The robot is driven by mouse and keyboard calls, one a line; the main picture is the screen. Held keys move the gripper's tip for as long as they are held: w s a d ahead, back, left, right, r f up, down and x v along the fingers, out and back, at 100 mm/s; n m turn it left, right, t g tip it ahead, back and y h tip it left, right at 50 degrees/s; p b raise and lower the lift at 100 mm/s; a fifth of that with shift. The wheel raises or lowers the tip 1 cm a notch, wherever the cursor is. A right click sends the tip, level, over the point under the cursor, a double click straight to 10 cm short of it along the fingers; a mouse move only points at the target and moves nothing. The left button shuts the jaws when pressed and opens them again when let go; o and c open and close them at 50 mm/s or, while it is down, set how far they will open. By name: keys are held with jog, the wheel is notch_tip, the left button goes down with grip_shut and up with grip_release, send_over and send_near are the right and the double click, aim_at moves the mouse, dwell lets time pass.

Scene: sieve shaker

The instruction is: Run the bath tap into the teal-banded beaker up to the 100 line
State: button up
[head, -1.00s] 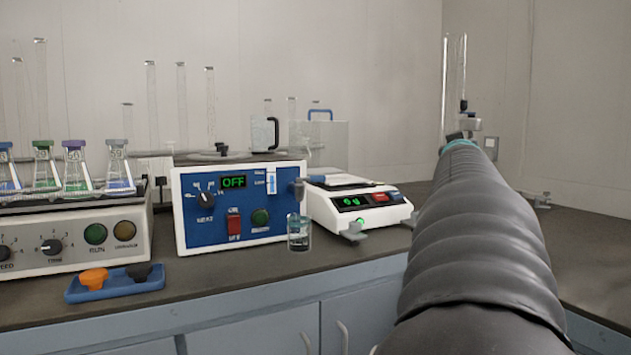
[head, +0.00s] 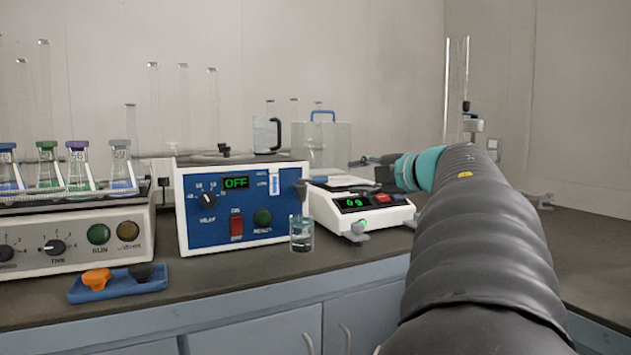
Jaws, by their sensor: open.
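A small clear beaker (head: 301,238) stands upright on the bench in front of the blue-fronted bath (head: 225,205), directly under its grey tap (head: 301,190). A bluish tint shows around the beaker; its graduation lines and any water level are too small to read. My gripper (head: 357,162) is seen small and side-on beyond the teal wrist of my arm, pointing left. It is to the right of the tap and higher than the beaker, appearing over the back of the white balance. It is open, with nothing visible in it.
The white balance (head: 349,215) stands right of the beaker. A blue tray (head: 85,292) with an orange and a dark piece lies at the front left. A shaker (head: 75,245) with several flasks stands at the left.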

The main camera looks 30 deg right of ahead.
aim_at(323, 179)
jog(key=w, duration=0.4)
jog(key=w+f, duration=0.1)
jog(key=w, duration=0.3)
jog(key=w+a+f, duration=0.1)
jog(key=w, duration=0.4)
jog(key=shift+f, duration=0.15)
grip_shut()
